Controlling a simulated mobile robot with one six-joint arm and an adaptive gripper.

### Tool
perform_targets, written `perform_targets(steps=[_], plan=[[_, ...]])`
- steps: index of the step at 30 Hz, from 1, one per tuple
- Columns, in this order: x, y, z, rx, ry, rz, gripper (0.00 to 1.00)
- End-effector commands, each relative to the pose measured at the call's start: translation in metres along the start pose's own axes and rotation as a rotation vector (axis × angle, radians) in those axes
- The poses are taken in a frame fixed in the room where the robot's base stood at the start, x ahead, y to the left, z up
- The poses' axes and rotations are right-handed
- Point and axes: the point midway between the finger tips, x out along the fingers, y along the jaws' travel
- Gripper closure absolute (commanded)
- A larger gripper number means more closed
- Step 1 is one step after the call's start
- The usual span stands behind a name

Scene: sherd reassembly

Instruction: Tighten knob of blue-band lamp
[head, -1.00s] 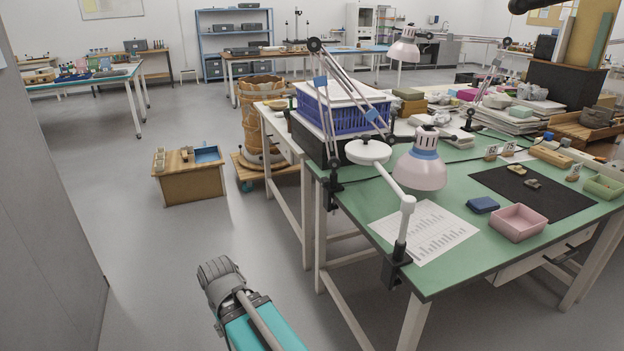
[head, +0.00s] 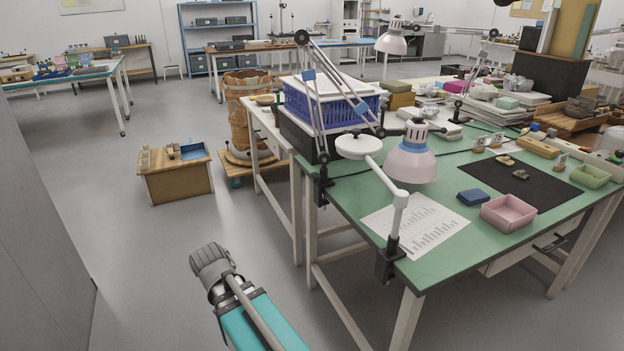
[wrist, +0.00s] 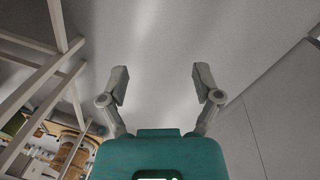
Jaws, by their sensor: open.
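The blue-band lamp (head: 411,165) stands at the left part of the green-topped table, with a pale pink shade and a blue band round its neck. Its jointed metal arm carries blue bands and has a dark round joint (head: 302,37) at the top. Its clamp (head: 322,190) grips the table's left edge. I cannot make out for sure which part is the knob. My gripper (wrist: 161,82) is open and empty in the wrist view, over bare floor and away from the lamp.
A white magnifier arm (head: 395,215) is clamped at the table's near corner, close to the lamp. A printed sheet (head: 415,225), a blue box (head: 473,197) and a pink tray (head: 508,212) lie nearby. A blue crate (head: 330,110) stands behind.

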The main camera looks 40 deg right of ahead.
Motion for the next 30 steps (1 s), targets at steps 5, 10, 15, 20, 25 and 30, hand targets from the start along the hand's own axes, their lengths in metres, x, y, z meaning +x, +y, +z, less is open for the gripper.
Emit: perform_targets(steps=[5, 10, 15, 20, 25, 30], plan=[[-0.003, 0.052, -0.029, -0.181, -0.067, 0.185, 0.18], [-0.014, 0.111, -0.053, -0.393, -0.200, 0.381, 0.18], [-0.036, 0.167, -0.077, -0.595, -0.390, 0.551, 0.18], [-0.063, 0.216, -0.097, -0.763, -0.617, 0.670, 0.18], [-0.096, 0.261, -0.119, -0.910, -0.891, 0.747, 0.18], [-0.126, 0.289, -0.135, -1.003, -1.133, 0.766, 0.18]])
